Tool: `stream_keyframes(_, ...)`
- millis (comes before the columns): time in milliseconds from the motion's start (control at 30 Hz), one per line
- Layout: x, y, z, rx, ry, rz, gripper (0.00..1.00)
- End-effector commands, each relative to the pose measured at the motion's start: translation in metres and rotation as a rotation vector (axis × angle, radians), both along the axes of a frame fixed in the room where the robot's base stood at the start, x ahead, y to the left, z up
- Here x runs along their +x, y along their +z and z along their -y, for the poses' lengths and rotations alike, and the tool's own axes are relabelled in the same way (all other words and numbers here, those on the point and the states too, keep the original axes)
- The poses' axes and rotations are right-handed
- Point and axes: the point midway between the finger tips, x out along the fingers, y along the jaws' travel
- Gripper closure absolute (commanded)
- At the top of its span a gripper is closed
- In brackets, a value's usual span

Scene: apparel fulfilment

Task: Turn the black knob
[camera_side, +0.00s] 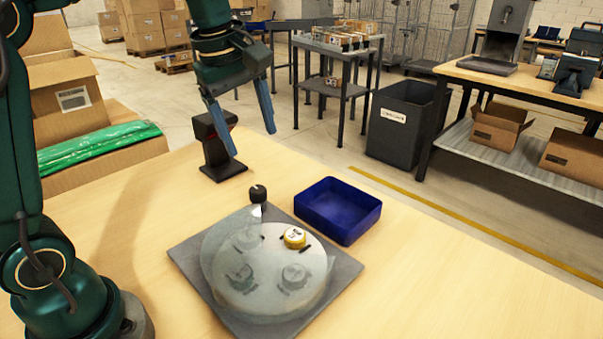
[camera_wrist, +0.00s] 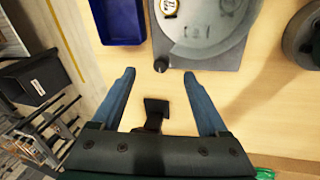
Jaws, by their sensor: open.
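The black knob (camera_side: 258,194) stands at the far corner of a grey square base plate (camera_side: 190,258), beside a round disc under a clear cover (camera_side: 222,240). The knob also shows in the wrist view (camera_wrist: 160,66), at the plate's near edge. A yellow round piece with a white top (camera_side: 295,238) sits on the disc; other round shapes under the cover are blurred. My gripper (camera_side: 252,144) is open and empty, above the table and apart from the knob. In the wrist view its blue fingers (camera_wrist: 160,73) are spread, with the knob in line with the gap between their tips.
A blue open tray (camera_side: 368,222) stands right of the plate and looks empty. A black scanner-like device on a stand (camera_side: 218,150) stands near the table's far edge, close to my gripper. The table's right front is clear.

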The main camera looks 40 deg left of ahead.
Motion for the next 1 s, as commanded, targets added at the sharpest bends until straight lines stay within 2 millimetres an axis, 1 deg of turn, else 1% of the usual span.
stream_keyframes(33, 0.012, -0.01, -0.008, -0.017, 0.064, -0.031, 0.23)
stream_keyframes(100, 0.026, -0.023, -0.019, -0.036, 0.146, -0.064, 0.23)
stream_keyframes(200, 0.041, -0.045, -0.034, -0.057, 0.236, -0.112, 0.23)
stream_keyframes(333, 0.052, -0.074, -0.049, -0.07, 0.286, -0.169, 0.23)
stream_keyframes(400, 0.054, -0.088, -0.055, -0.075, 0.3, -0.195, 0.23)
stream_keyframes(500, 0.052, -0.103, -0.06, -0.082, 0.312, -0.232, 0.23)
stream_keyframes(667, 0.049, -0.118, -0.063, -0.086, 0.321, -0.251, 0.23)
stream_keyframes(900, 0.049, -0.148, -0.062, -0.086, 0.319, -0.251, 0.23)
stream_keyframes(1000, 0.049, -0.155, -0.062, -0.086, 0.319, -0.249, 0.23)
